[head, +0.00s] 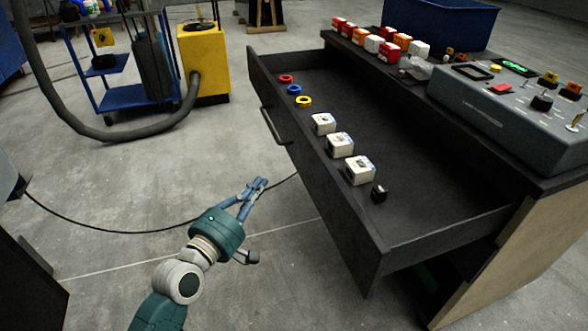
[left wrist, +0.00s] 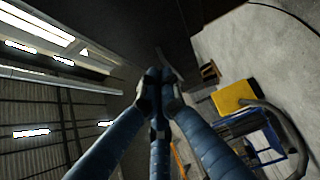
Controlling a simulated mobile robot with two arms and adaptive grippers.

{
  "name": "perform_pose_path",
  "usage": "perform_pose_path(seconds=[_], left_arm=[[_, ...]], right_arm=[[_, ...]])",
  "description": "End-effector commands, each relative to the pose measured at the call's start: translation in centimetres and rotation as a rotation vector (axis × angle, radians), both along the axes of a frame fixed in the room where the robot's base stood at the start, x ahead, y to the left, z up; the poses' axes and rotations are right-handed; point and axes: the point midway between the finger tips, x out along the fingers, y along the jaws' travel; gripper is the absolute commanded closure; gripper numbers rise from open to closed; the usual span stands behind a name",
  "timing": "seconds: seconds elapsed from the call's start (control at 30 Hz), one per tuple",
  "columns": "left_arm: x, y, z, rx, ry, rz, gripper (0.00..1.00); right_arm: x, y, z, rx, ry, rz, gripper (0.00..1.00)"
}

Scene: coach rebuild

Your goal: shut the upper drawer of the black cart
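The black cart's upper drawer (head: 400,190) is pulled far out. A bar handle (head: 272,125) is on its front panel (head: 315,180). The drawer holds white boxes (head: 340,144), rings in red, blue and yellow (head: 303,102), and a small black block (head: 379,193). My left gripper (head: 260,182) is outside the drawer, left of the front panel, with a visible gap in the head view. Its blue fingers come together at the tips, also in the left wrist view (left wrist: 158,80), with nothing seen between them. My right gripper is not in view.
A blue trolley (head: 125,95) and a yellow machine with a hose (head: 205,60) stand at the back left. A cable crosses the otherwise clear floor.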

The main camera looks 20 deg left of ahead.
Motion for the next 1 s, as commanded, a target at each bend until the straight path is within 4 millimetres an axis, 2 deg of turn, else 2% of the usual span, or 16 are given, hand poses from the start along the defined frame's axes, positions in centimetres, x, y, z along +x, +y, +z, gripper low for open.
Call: perform_pose_path(seconds=[0.3,0.4,0.6,1.0], left_arm=[[6.8,-1.3,0.0,0.000,-0.003,0.001,1.00],[8.4,-2.1,0.0,-0.002,-0.002,-0.001,1.00],[9.7,-4.2,0.0,0.000,-0.001,0.000,1.00],[10.1,-4.9,0.0,0.003,0.000,0.000,1.00]], right_arm=[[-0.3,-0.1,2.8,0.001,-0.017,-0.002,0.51],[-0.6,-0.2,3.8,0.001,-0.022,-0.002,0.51],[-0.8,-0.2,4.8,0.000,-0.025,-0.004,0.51],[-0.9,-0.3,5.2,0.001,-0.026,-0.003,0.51]])
